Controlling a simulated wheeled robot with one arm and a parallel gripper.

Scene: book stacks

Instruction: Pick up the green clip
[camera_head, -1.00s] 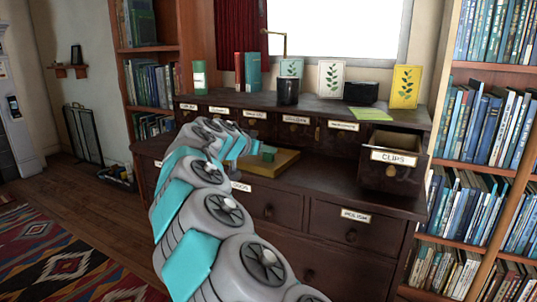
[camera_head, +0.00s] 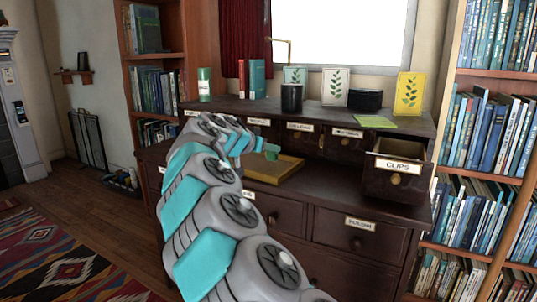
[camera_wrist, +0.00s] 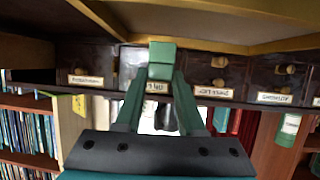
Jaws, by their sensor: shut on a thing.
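The small green clip (camera_head: 272,152) is in the middle of the head view, over the wooden tray's rear part. In the wrist view the green clip (camera_wrist: 162,60) sits between my fingertips. My gripper (camera_head: 262,148) is shut on it; in the wrist view my gripper's fingers (camera_wrist: 160,76) converge on the clip. The clip appears a little above the tray (camera_head: 284,178). My arm hides part of the tray's left side and the drawers behind it.
A small drawer labelled CLIPS (camera_head: 392,185) stands pulled out at the right of the dark cabinet (camera_head: 345,195). A black cup (camera_head: 291,97), plant cards and a black box (camera_head: 365,100) stand on the upper shelf. Bookcases flank both sides.

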